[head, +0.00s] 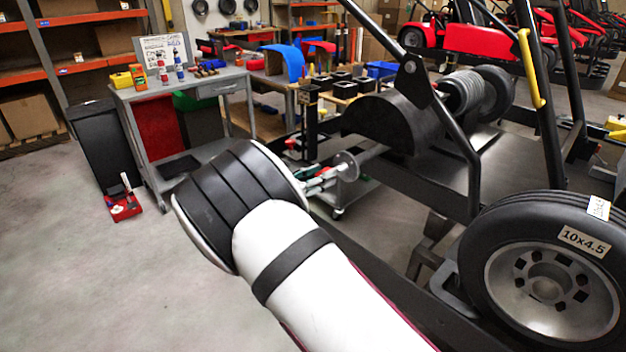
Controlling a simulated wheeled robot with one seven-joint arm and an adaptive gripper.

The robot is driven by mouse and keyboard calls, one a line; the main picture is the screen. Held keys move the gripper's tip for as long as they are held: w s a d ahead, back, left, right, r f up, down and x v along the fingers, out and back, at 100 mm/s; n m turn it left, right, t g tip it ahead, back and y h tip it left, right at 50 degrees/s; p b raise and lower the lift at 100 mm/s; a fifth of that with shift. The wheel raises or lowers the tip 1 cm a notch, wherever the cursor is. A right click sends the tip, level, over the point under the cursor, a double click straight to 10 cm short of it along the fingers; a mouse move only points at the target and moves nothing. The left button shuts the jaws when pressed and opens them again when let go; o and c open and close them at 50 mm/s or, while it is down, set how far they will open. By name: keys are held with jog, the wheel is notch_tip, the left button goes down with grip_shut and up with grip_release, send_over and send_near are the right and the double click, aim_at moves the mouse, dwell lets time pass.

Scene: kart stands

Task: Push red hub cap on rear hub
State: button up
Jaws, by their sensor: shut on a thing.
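My gripper (326,178) is small in the head view, just past the black end of my arm. It is at the left side of the rear hub (348,166), a grey disc on the end of the kart's axle. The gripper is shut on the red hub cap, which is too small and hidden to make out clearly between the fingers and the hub. I cannot tell whether the cap touches the hub.
The kart frame (465,150) runs close to the right of my arm. A wheel marked 10x4.5 (548,275) lies at the lower right. A grey workbench (190,88) with bottles and tools stands behind left. The floor (90,270) at left is mostly clear.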

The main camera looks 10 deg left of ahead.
jog(key=shift+x, duration=1.05)
jog(key=shift+b+x, duration=0.85)
jog(key=shift+x, duration=1)
dwell(0.9)
jog(key=o, duration=1.4)
jog(key=shift+r, duration=0.15)
jog(key=shift+c, duration=0.2)
jog(key=v, duration=1.2)
